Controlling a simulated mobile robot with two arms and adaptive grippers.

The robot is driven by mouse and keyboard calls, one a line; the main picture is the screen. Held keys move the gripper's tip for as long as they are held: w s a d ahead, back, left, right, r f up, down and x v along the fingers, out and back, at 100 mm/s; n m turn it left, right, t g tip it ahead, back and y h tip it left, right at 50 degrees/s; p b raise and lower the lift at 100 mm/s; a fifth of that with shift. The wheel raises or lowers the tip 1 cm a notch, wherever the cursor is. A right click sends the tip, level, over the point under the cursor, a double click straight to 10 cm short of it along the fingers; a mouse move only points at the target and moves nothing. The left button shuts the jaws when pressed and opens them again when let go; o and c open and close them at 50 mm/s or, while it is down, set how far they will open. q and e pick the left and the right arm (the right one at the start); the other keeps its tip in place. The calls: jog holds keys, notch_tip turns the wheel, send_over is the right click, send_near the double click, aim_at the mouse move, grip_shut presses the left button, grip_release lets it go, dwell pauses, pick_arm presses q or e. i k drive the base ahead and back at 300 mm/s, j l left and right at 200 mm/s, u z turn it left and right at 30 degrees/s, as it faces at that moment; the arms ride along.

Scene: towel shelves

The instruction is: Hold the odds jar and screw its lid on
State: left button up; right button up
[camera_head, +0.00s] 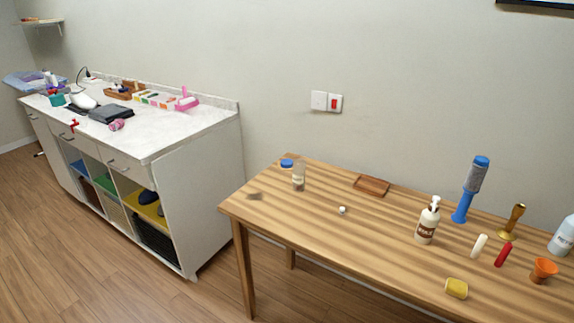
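A small clear jar (298,178), likely the odds jar, stands upright at the back left of the wooden table (330,262). Something greyish shows in its lower part, too small to tell. A blue lid (287,162) lies on the table just behind and left of the jar, apart from it. The jar's top looks uncovered. Neither of my grippers is in view.
A brown tray (372,186) lies right of the jar, and a small white object (342,210) sits in front. A pump bottle (428,221), blue-handled tool (470,190) and orange pot (543,269) stand farther right. A cluttered white counter (160,127) is at left.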

aim_at(299, 176)
jog(key=i+j, duration=0.15)
jog(key=j, duration=0.2)
jog(key=i+j+z, duration=0.1)
jog(key=j, duration=0.3)
jog(key=i+j, duration=0.2)
jog(key=j, duration=0.15)
jog(key=i+j, duration=0.15)
jog(key=j, duration=0.25)
jog(key=i+j+z, duration=0.1)
jog(key=j, duration=0.3)
jog(key=i+j, duration=0.15)
jog(key=j, duration=0.25)
jog(key=i+j+z, duration=0.1)
jog(key=j, duration=0.25)
jog(key=i+j, duration=0.15)
jog(key=j, duration=0.25)
